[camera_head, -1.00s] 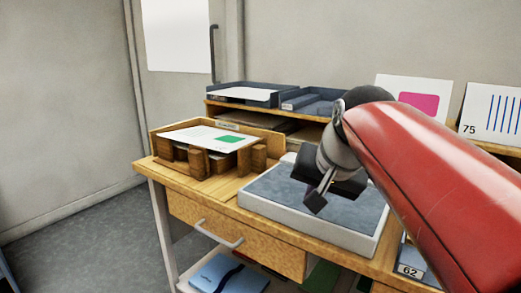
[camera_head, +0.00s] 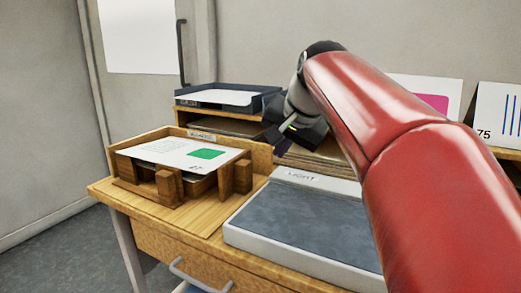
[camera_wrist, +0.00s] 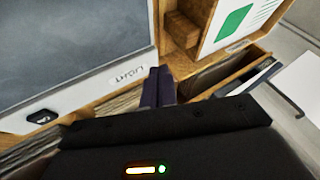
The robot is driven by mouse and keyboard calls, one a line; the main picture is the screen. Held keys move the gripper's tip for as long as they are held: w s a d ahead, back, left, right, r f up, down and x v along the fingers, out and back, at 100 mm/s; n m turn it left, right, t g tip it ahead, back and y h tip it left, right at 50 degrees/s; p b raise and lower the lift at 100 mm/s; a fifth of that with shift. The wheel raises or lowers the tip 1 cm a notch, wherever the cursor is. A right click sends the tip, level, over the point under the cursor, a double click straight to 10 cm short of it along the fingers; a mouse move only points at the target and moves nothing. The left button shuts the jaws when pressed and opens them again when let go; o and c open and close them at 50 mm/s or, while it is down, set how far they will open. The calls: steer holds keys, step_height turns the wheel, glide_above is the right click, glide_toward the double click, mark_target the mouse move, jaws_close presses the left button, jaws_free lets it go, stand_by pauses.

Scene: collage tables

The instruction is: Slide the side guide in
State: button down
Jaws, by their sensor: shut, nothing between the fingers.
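A wooden tray (camera_head: 125,192) stands on the left of the table, holding a sheet with a green rectangle (camera_head: 180,154). Wooden blocks stand along the tray: one at the front (camera_head: 168,187) and one at the right side (camera_head: 236,178), beside the sheet's edge. The right block looks like the side guide; it also shows in the wrist view (camera_wrist: 182,30). My gripper (camera_head: 277,145) is shut and empty, above and behind the gap between the tray and the light panel. In the wrist view its dark fingers (camera_wrist: 158,86) are together, apart from the block.
The grey light panel (camera_head: 300,222) lies right of the tray. A shelf with a dark paper tray (camera_head: 215,98) stands behind. Cards lean at the back right, one with a pink patch (camera_head: 435,102). My red arm hides part of the panel and shelf.

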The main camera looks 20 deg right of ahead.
mark_target(245, 164)
steer(key=x, duration=0.9)
steer(key=shift+s+f+b, duration=0.1)
steer(key=shift+b, duration=0.2)
steer(key=shift+w+a+r+p, duration=0.1)
steer(key=shift+w+a+p, duration=0.1)
steer(key=shift+w+a, duration=0.5)
steer(key=shift+w+a+r+p, duration=0.15)
steer(key=shift+w+a+p, duration=0.05)
steer(key=shift+w+a, duration=0.5)
steer(key=shift+a, duration=0.1)
steer(key=shift+w+a+r+p, duration=0.1)
steer(key=shift+w+a+p, duration=0.3)
steer(key=shift+w+a, duration=0.55)
steer(key=shift+s+d, duration=0.1)
